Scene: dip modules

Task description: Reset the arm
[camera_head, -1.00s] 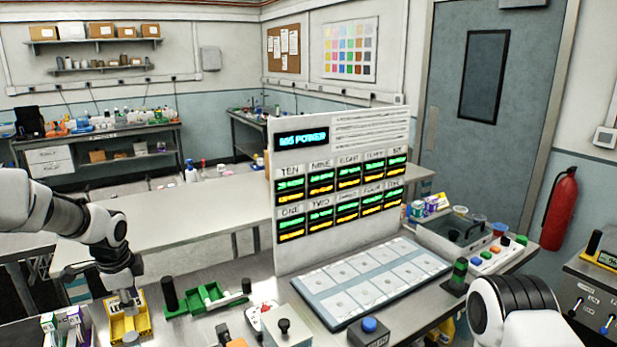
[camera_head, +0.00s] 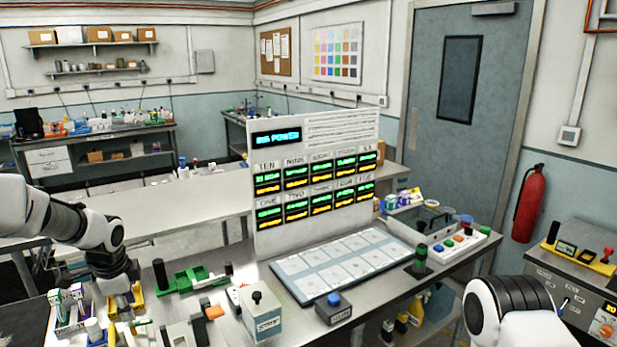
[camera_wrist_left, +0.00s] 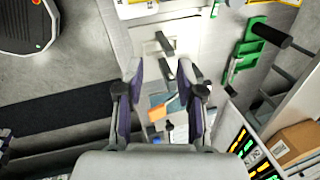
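My left gripper (camera_head: 120,296) hangs at the left end of the steel bench (camera_head: 400,297), over the yellow holder (camera_head: 137,298). In the left wrist view its two fingers (camera_wrist_left: 162,92) stand apart with nothing gripped between them. A black-handled tool (camera_wrist_left: 165,55) and an orange and blue item (camera_wrist_left: 160,108) lie beyond the fingers. How far below they are is hard to tell. My right arm comes in at the lower right of the head view. Its gripper is out of the picture.
The white display panel (camera_head: 315,215) stands upright on the bench, with a flat slotted tray (camera_head: 283,267) before it. A green rack (camera_head: 190,280), a grey box with a black knob (camera_head: 261,315) and a blue button box (camera_head: 334,309) stand nearby. A fire extinguisher (camera_head: 529,203) hangs at right.

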